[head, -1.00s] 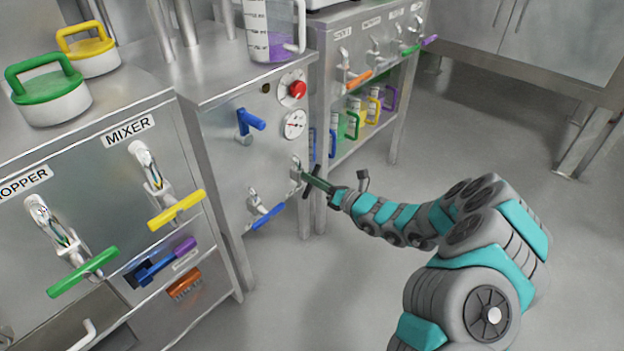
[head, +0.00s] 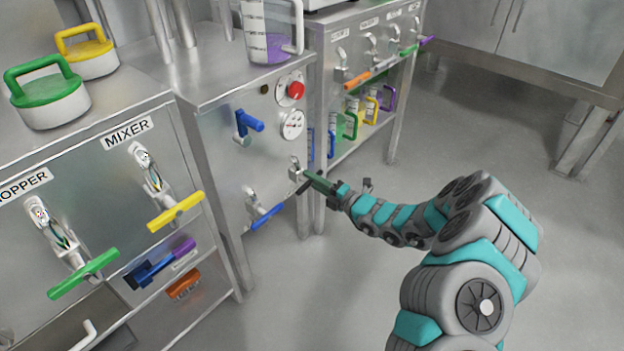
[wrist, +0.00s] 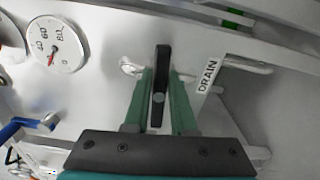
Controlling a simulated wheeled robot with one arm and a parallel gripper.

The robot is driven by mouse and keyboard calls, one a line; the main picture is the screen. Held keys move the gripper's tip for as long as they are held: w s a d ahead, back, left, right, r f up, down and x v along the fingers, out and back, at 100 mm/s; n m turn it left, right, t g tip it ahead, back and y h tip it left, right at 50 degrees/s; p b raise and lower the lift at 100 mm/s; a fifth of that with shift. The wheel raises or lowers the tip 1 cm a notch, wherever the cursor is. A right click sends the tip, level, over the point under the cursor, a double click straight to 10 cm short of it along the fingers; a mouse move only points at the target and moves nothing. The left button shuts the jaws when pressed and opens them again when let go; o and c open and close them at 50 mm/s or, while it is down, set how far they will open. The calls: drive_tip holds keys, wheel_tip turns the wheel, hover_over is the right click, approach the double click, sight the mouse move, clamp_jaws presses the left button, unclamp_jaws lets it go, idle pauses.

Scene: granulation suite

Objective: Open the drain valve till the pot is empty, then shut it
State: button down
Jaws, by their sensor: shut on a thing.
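The drain valve has a black lever handle (wrist: 163,58) beside a label reading DRAIN (wrist: 207,76) in the wrist view. My gripper (wrist: 160,90) has its two green fingers on either side of this handle and is shut on it. In the head view my gripper (head: 311,180) is at the right front edge of the middle steel cabinet, and its fingers partly hide the handle. A pale valve body (head: 295,168) shows just left of the fingers. I cannot make out a pot for certain or its level.
A dial gauge (head: 293,125) and a red knob (head: 296,90) sit above the valve. Blue handles (head: 267,216) (head: 250,121) stick out to the left. A jug with purple liquid (head: 270,46) stands on top.

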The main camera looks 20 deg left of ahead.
drive_tip(key=shift+f+m, duration=0.15)
drive_tip(key=shift+m, duration=0.55)
drive_tip(key=c, duration=0.8)
unclamp_jaws()
drive_tip(key=shift+o, duration=0.2)
drive_tip(key=shift+d, duration=0.1)
drive_tip(key=v, duration=0.7)
drive_tip(key=shift+s+d, duration=0.15)
drive_tip(key=shift+d, duration=0.15)
